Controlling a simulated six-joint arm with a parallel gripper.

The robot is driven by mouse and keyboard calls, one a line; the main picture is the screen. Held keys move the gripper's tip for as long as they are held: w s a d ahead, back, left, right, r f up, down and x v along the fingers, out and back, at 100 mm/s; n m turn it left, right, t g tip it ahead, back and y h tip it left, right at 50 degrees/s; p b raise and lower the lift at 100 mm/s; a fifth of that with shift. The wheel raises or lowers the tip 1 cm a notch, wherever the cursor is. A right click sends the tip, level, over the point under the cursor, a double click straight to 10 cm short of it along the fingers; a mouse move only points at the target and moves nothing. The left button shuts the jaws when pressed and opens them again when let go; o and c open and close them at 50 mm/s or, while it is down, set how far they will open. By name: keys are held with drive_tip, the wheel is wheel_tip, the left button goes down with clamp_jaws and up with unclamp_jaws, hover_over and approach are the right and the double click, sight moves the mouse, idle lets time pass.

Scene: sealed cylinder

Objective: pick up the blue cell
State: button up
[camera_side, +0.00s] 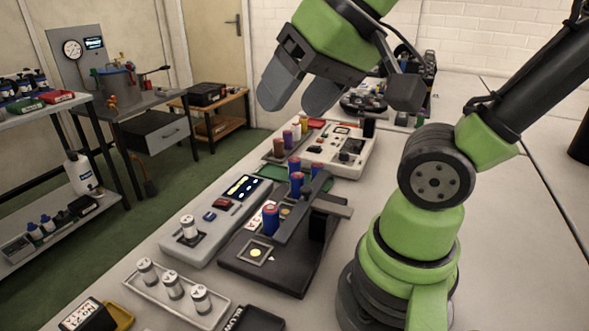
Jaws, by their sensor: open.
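Several blue cylinders with red or dark tops stand upright around the dark fixture in the middle of the bench. The nearest blue cell (270,219) stands on the fixture (280,265), left of its raised dark bar (303,208). Another blue cell (296,184) stands behind the bar, with more blue tops close behind it. The bar and neighbouring cells partly hide some of them. My gripper (301,98) is open and empty, high above and behind the cells, with its grey fingers tilted down to the left. It touches none of them.
A white tray (218,315) with several white cylinders is at the front left. A grey device (196,252) holds another white cylinder (189,227). A white instrument (350,165) and a tray of coloured cylinders stand behind. The bench right of the fixture is partly taken by my arm.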

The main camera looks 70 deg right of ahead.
drive_tip(key=w+d+f+m+g+h, duration=0.2)
drive_tip(key=w+d+m+h, duration=0.1)
drive_tip(key=w+d+m, duration=0.3)
drive_tip(key=m+g+h, duration=0.2)
drive_tip(key=m+g, duration=0.3)
drive_tip(key=m, duration=0.2)
approach(294, 159)
drive_tip(key=a+r, duration=0.3)
drive_tip(key=a, duration=0.1)
drive_tip(key=d+f, duration=0.1)
drive_tip(key=f, duration=0.2)
drive_tip(key=d+f+m, duration=0.1)
drive_tip(key=d+f, duration=0.1)
drive_tip(key=f, duration=0.1)
drive_tip(key=d+f+m, duration=0.1)
drive_tip(key=d+f, duration=0.1)
drive_tip(key=f, duration=0.1)
drive_tip(key=shift+s+d+f+g+h, duration=0.1)
drive_tip(key=shift+s+f+g+h, duration=0.15)
drive_tip(key=shift+f+g+h, duration=0.15)
drive_tip(key=shift+w+d+x, duration=0.1)
drive_tip(key=shift+x, duration=1.3)
drive_tip(key=shift+w+d+x, duration=0.15)
drive_tip(key=shift+x, duration=1.25)
drive_tip(key=shift+r, duration=0.1)
drive_tip(key=c, duration=1)
drive_tip(key=shift+c, duration=0.2)
